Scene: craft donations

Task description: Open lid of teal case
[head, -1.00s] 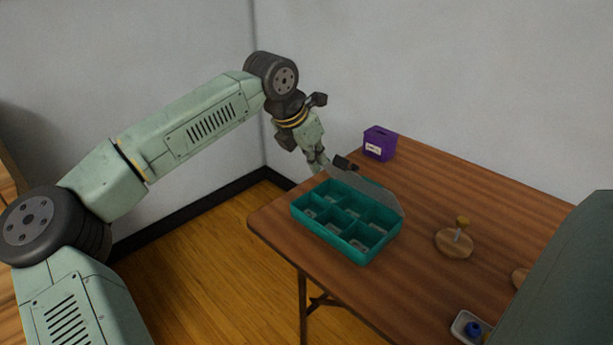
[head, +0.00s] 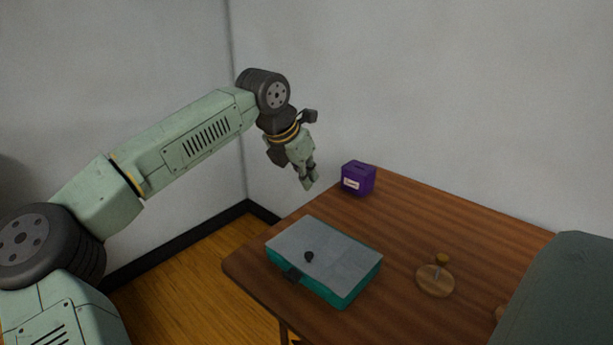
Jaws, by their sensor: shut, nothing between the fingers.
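The teal case (head: 346,299) sits near the left end of the wooden table. Its grey translucent lid (head: 335,258) lies flat and closed over it. A small dark knob (head: 309,257) stands on the lid, and a dark latch-like piece (head: 292,273) is at the front edge. My gripper (head: 309,184) is shut and empty, with its fingers pointing down. It appears above and behind the case, apart from the lid. The compartments are not visible under the lid.
A purple box (head: 358,179) with a white label stands at the table's back edge, close to my gripper in the picture. A round wooden stand (head: 435,282) with an upright peg is right of the case. Bare tabletop lies between them.

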